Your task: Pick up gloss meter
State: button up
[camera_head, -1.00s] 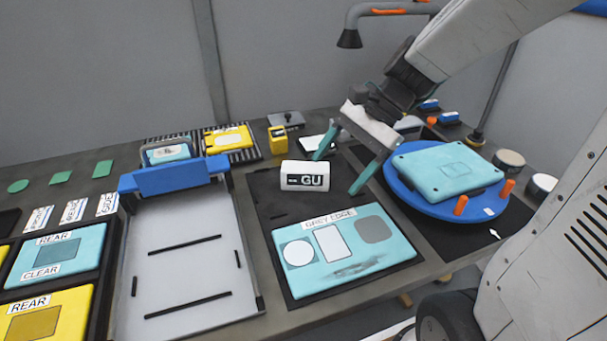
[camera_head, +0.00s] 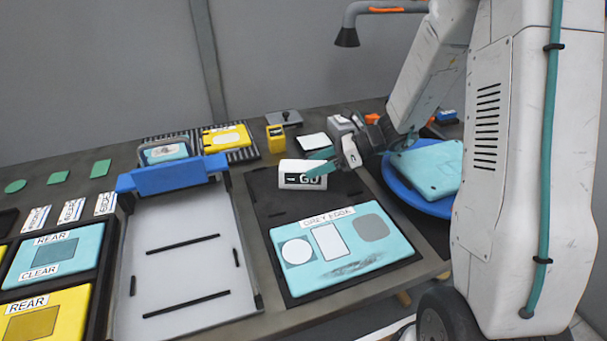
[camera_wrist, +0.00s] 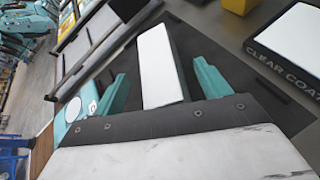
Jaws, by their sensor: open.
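The gloss meter, a white block with a black "GU" display (camera_head: 292,181), stands on the dark mat behind the teal panel. My gripper (camera_head: 322,162) is at its right end, with teal fingers reaching over and partly hiding that end and the display. In the wrist view the meter's long white face (camera_wrist: 162,62) lies between the two spread teal fingers (camera_wrist: 160,72). The gripper is open, and gaps show on both sides of the meter. Whether a finger touches it is unclear.
A teal panel marked "GREY EDGE" (camera_head: 340,255) lies in front of the meter. A blue turntable (camera_head: 408,201) with a teal panel is at right, partly hidden by my arm. A yellow block (camera_head: 276,139) and a white-topped item (camera_head: 313,142) stand behind. A grey tray (camera_head: 190,275) is left.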

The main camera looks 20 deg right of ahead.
aim_at(291, 172)
jog(key=shift+x, duration=1.25)
jog(key=c, duration=1.3)
